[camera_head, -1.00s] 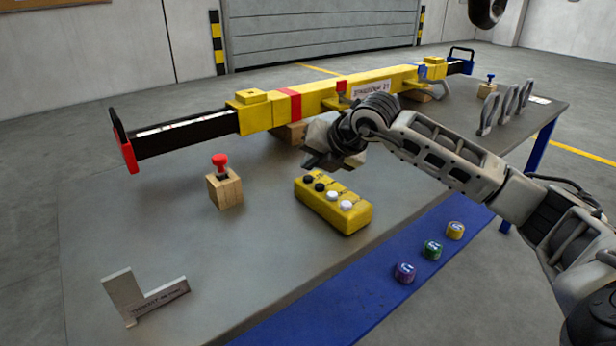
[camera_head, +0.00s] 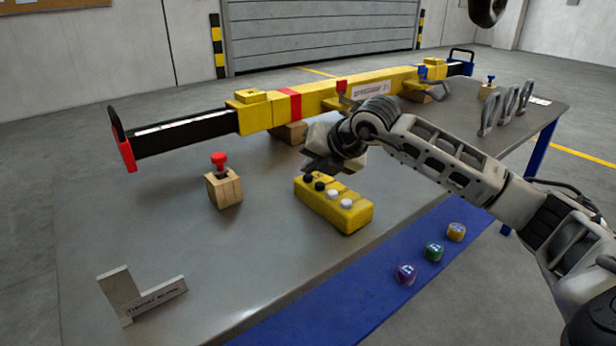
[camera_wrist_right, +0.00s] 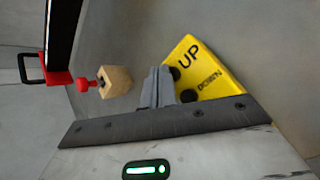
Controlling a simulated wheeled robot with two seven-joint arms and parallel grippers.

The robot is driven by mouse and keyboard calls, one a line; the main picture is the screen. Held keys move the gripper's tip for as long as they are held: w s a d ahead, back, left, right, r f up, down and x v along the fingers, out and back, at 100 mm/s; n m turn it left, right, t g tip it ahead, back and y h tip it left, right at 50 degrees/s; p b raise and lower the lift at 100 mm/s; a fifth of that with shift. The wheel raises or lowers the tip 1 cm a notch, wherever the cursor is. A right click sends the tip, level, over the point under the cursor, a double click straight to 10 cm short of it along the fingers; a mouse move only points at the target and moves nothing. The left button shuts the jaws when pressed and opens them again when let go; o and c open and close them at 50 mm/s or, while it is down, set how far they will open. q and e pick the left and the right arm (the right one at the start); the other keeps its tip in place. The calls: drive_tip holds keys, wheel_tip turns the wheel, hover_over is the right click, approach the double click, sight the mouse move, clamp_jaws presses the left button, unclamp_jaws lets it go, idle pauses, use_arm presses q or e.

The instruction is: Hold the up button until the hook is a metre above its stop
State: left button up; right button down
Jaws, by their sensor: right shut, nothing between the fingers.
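The yellow button box (camera_head: 350,217) lies on the grey table with two black and two white buttons on top. In the right wrist view the box (camera_wrist_right: 225,75) carries the words UP and DOWN. The black up button (camera_wrist_right: 174,73) is beside the word UP, partly hidden by my right gripper's fingers (camera_wrist_right: 158,72). My right gripper (camera_head: 318,166) is shut and empty, just above the black-button end of the box. I cannot tell whether it touches the button. A dark rounded thing (camera_head: 487,10) hangs at the top edge, cut off; I cannot tell if it is the hook. My left gripper is out of view.
A yellow lifting beam (camera_head: 320,97) spans the back of the table (camera_head: 230,270). A wooden block with a red knob (camera_head: 223,188) stands left of the box. Grey shackles (camera_head: 505,110) stand at the right. Three coloured discs lie on the blue strip (camera_head: 350,310).

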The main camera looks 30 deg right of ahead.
drive_tip(key=shift+f, duration=0.35)
idle(0.9)
idle(6.3)
drive_tip(key=shift+r, duration=0.9)
